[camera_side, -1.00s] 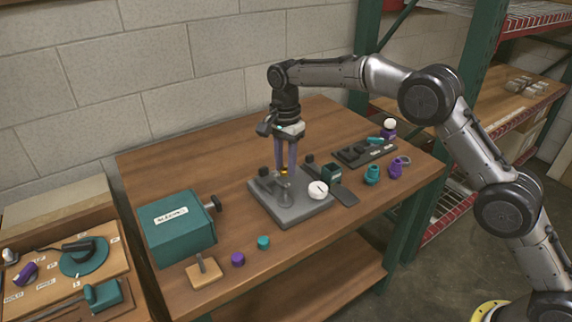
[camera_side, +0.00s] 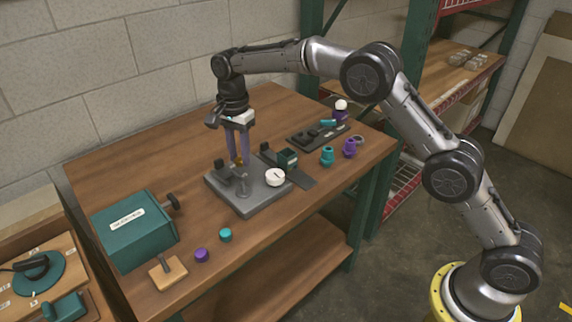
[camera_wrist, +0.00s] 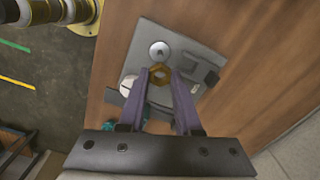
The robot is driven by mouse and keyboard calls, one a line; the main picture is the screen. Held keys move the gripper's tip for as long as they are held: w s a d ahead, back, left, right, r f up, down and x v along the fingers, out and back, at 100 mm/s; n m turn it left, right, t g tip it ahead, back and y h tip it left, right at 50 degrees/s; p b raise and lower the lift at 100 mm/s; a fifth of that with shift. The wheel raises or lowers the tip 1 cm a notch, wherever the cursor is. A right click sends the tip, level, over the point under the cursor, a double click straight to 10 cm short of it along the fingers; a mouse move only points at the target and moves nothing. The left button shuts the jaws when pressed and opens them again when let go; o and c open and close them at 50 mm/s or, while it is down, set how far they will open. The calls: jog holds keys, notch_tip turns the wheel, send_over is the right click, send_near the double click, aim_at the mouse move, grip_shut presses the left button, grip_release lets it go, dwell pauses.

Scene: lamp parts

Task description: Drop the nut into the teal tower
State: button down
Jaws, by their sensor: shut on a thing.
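A brass-coloured nut (camera_wrist: 160,75) sits between the fingertips in the wrist view; it shows as a small gold spot in the side view (camera_side: 239,161). My gripper (camera_wrist: 159,78), with two long purple fingers, is shut on it. In the side view my gripper (camera_side: 239,159) points down over the rear part of a grey base plate (camera_side: 248,206). The exact gap to the plate is unclear. A small upright teal piece (camera_side: 327,157) stands right of the plate, beside a purple one. I cannot tell whether it is the tower.
A purple piece (camera_side: 350,148) and black tray (camera_side: 318,136) are farther right. A large teal box (camera_side: 133,232) stands left.

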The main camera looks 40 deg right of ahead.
jog(key=shift+n, duration=0.3)
jog(key=shift+n, duration=0.4)
jog(key=n, duration=0.1)
send_near(285, 160)
jog(key=w+d, duration=0.2)
jog(key=shift+s+d+f, duration=0.1)
jog(key=shift+s+f, duration=0.05)
jog(key=shift+f, duration=0.85)
jog(key=shift+s+f, duration=0.1)
jog(key=shift+f, duration=0.85)
jog(key=shift+f, duration=0.9)
jog(key=c, duration=0.5)
grip_release()
jog(key=shift+r, duration=0.1)
dwell(0.3)
